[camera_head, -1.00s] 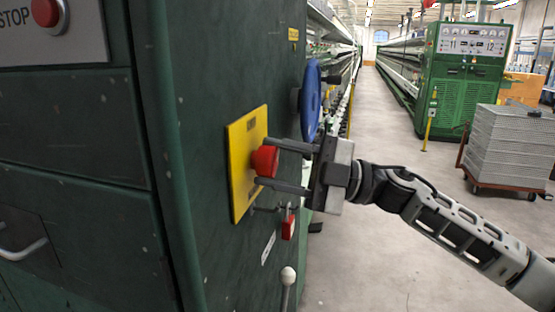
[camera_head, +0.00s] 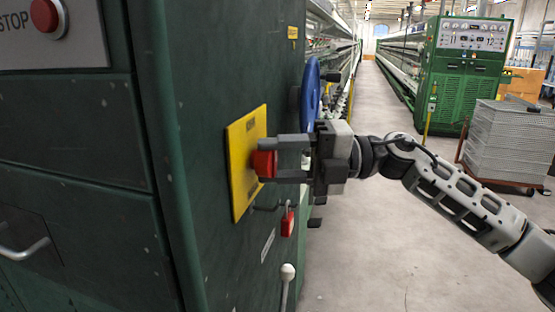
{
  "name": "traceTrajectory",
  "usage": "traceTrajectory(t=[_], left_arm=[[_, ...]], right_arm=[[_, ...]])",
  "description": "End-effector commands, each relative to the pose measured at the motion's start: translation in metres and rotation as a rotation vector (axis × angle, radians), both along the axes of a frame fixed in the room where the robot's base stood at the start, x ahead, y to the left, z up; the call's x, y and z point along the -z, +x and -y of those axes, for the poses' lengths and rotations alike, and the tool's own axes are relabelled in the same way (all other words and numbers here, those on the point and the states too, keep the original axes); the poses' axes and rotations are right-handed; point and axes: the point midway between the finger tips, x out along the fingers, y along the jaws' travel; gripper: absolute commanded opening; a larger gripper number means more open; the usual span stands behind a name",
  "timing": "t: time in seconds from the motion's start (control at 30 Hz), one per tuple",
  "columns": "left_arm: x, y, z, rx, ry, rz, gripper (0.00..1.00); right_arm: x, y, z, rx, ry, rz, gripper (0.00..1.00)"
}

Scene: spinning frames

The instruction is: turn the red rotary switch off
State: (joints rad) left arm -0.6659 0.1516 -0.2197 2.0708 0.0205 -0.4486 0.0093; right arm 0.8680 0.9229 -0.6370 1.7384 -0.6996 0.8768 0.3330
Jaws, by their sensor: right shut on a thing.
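The red rotary switch (camera_head: 264,163) sits on a yellow plate (camera_head: 243,185) fixed to the side of the dark green machine. My right gripper (camera_head: 272,160) comes in from the right and is shut on the switch knob, one finger above it and one below. The fingers hide part of the knob. Small lettering on the plate is too blurred to read. My left gripper is not in view.
A red padlock (camera_head: 287,222) hangs just below the plate. A white-knobbed lever (camera_head: 288,272) stands lower down, and a blue handwheel (camera_head: 311,100) is just beyond. A red stop button (camera_head: 47,15) is at top left. A cart of grey crates (camera_head: 510,145) stands right; the aisle floor is clear.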

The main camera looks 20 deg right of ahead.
Motion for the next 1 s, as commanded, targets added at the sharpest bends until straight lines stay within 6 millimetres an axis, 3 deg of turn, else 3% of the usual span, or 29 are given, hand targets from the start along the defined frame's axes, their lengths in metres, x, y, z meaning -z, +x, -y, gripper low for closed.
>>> traceTrajectory(t=[0.5,0.53,0.6,1.0], left_arm=[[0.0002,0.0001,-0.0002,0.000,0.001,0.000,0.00],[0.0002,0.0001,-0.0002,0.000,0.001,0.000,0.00],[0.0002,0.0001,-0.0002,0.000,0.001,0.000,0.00],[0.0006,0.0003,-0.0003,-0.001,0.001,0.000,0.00]], right_arm=[[-0.0016,0.0000,0.0003,0.001,-0.011,0.022,0.20],[-0.0017,0.0000,0.0003,0.001,-0.011,0.022,0.46],[-0.0016,-0.0001,0.0003,0.001,-0.011,0.022,0.64],[-0.0002,-0.0001,0.0005,0.000,-0.011,0.017,0.64]])
